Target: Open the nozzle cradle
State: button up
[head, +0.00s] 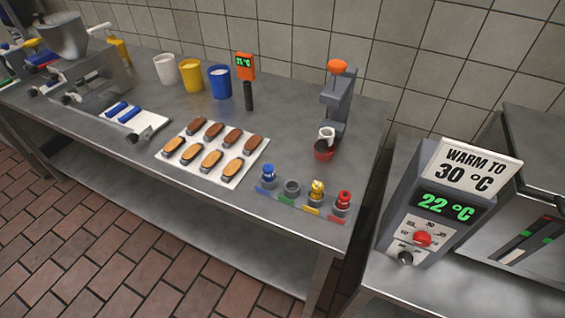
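No part is labelled as the nozzle cradle. A grey upright stand (339,103) with an orange knob (337,66) on top stands at the right of the steel table. A white ring-like piece (326,133) sits at its front above a red piece (323,152); I cannot tell whether any part there is open or shut. A row of grey holders stands at the table's front right, with a blue nozzle (268,170), an empty holder (291,187), a yellow nozzle (317,188) and a red nozzle (343,197). My gripper is not in view.
A white tray (212,181) of brown and tan biscuits lies mid-table. White (166,68), yellow (191,75) and blue (220,82) cups stand behind. A hopper machine (62,37) is far left. A control box (419,222) reads 22 °C beneath a "WARM TO 30 °C" sign (467,167).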

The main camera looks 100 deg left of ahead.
aim_at(326, 138)
jog(key=u, duration=1.9)
